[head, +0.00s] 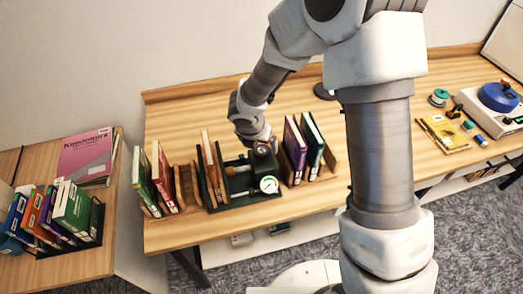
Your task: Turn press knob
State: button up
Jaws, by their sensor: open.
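A dark green press (238,186) stands near the front edge of the wooden table, between rows of books. A round white dial gauge (268,184) is on its front right. My gripper (262,150) is at the end of the arm, reaching down over the right rear of the press. It is open. The press knob cannot be made out clearly; the gripper and wrist cover that part. I cannot tell whether the fingers touch the knob or are around it.
Upright books (163,177) stand left of the press, and purple and green books (304,145) stand close on its right. A side table at left holds more books (72,207) and a pink book (86,155). A blue-topped device (499,97) is far right. Table behind the press is mostly clear.

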aim_at(262, 150)
jog(key=shift+x, duration=2.4)
jog(key=c, duration=1.4)
